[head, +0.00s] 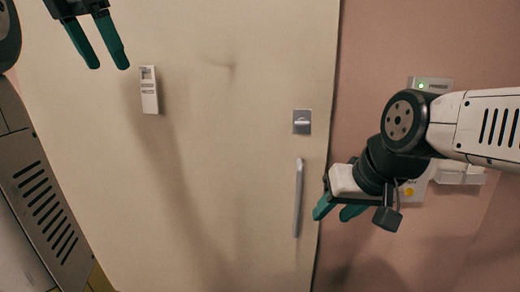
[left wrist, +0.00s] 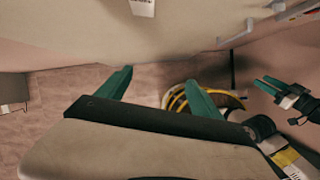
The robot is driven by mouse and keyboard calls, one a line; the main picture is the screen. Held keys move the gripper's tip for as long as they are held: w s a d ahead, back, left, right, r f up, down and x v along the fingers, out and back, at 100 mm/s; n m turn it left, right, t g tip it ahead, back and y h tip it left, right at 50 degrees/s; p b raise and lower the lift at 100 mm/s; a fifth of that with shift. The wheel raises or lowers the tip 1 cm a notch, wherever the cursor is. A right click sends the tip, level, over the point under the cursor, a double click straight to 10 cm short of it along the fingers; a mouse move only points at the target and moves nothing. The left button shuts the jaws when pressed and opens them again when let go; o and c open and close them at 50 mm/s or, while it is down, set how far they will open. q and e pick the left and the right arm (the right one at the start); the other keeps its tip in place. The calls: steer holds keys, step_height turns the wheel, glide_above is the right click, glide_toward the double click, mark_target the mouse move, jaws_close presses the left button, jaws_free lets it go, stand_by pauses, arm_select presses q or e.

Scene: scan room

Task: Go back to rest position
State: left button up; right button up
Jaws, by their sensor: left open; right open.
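My left gripper (head: 108,66) is at the top left of the head view, its two green fingers spread and empty in front of a pale door. The left wrist view shows the same fingers (left wrist: 158,84) apart with nothing between them. My right gripper (head: 334,213) is at the right of the head view, just right of the door's vertical handle (head: 298,198). Its green fingers are apart and I see nothing held in them; whether they touch the door is unclear. The right gripper also shows at the right edge of the left wrist view (left wrist: 269,85).
The pale door (head: 230,190) fills the middle, with a small white device (head: 149,92) and a square latch plate (head: 302,122) on it. A box with a green light (head: 430,84) is on the pink wall. The left wrist view shows brownish floor (left wrist: 60,100).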

arm_select(q)
steer(key=s+d+f+m, duration=0.3)
steer(key=d+f+m, duration=0.2)
steer(key=f+m, duration=0.4)
steer(key=s+d+f+m+t, duration=0.1)
steer(key=s+d+f+m, duration=0.2)
steer(key=d+f+m, duration=0.3)
steer(key=s+d+f+m, duration=0.3)
steer(key=d+f+m, duration=0.2)
steer(key=f+m, duration=0.8)
steer(key=m, duration=0.3)
steer(key=shift+s+d+f+m+t+h, duration=0.25)
steer(key=shift+d+f+m+t+h, duration=0.05)
steer(key=shift+f+m+t+h, duration=0.1)
